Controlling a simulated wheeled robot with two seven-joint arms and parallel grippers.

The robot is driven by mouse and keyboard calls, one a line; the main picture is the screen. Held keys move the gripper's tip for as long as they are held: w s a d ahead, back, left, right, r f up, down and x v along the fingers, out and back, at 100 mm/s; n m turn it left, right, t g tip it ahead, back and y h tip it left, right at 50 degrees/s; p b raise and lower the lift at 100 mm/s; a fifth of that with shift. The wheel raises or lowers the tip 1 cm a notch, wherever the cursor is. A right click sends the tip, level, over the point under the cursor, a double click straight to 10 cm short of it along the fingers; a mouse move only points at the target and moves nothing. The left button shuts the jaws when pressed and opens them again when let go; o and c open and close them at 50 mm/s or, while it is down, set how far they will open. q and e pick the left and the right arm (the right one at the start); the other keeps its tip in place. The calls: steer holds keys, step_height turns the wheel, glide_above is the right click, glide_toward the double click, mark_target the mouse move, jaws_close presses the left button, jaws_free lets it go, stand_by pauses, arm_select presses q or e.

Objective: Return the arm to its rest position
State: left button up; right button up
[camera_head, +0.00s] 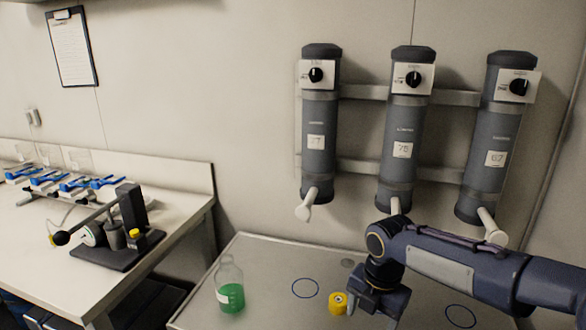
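My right arm comes in from the right, and its gripper (372,306) points down over the grey bench at the bottom of the view. The fingertips are partly hidden, so whether they are open or shut does not show. A yellow cap (338,303) with a dark centre is just left of the gripper; whether they touch is unclear. An uncapped clear bottle (230,284) with green liquid stands upright on the bench, left of the cap. My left gripper is out of view.
Three grey wall dispensers (401,140) with dials hang above the grey bench (262,257). Blue rings (305,288) mark the bench top, one left and one right of the gripper. A white side table (188,197) holds a black device (122,240) and blue clamps (75,184).

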steer(key=s+d+r+m+t+y+p, duration=0.1)
steer(key=s+d+r+m, duration=0.2)
steer(key=s+m, duration=0.3)
steer(key=s+d+r+m+t+p, duration=0.1)
steer(key=s+d+r+m, duration=0.15)
steer(key=s+m, duration=0.35)
steer(key=s+m+t+y+p, duration=0.2)
steer(key=s+m, duration=0.9)
steer(key=m, duration=0.6)
steer(key=shift+a+m+t, duration=0.3)
steer(key=shift+a+t, duration=0.1)
steer(key=shift+t, duration=0.1)
